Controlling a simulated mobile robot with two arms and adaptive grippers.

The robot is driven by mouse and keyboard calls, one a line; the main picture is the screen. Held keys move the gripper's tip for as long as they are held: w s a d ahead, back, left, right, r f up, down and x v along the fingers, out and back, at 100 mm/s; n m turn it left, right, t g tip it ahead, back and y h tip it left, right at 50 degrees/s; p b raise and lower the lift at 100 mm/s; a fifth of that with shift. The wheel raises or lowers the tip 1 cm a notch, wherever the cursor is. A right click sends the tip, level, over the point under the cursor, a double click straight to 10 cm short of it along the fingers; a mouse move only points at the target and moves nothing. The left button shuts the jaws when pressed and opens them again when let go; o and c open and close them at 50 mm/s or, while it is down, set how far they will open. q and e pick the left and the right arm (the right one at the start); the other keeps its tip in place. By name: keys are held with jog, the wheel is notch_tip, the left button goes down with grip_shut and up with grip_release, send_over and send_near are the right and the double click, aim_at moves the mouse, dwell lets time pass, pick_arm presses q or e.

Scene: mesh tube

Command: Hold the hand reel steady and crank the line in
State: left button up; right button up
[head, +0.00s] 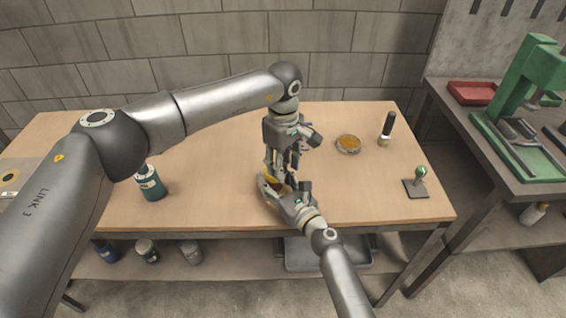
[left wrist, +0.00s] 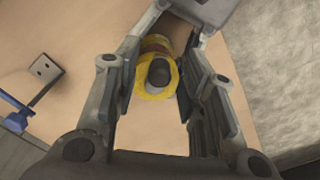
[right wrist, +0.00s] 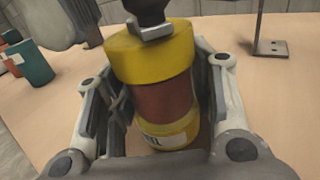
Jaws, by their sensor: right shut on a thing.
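The hand reel (right wrist: 162,95) stands upright on the wooden bench, with yellow flanges, a reddish-brown wound middle and a white label low down. In the head view (head: 269,176) the grippers mostly hide it. My right gripper (right wrist: 165,110) is shut around its body, a finger on each side; it reaches in from the front (head: 281,191). My left gripper (left wrist: 168,95) points down from above, fingers apart, and shows over the reel in the head view (head: 284,172). Between and beyond its fingers are the reel's yellow top (left wrist: 143,94) and dark crank knob (left wrist: 160,72).
A green bottle (head: 151,184) stands on the left of the bench. A dish with orange contents (head: 348,143), a black-handled tool (head: 387,130) and a green-knobbed stand (head: 418,182) are on the right. A side bench holds a green press (head: 525,75). Bench space around the reel is clear.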

pick_arm(q)
notch_tip(320, 180, up, 12)
dwell(0.6)
pick_arm(e)
jog(key=o, duration=1.2)
jog(key=shift+c, duration=0.2)
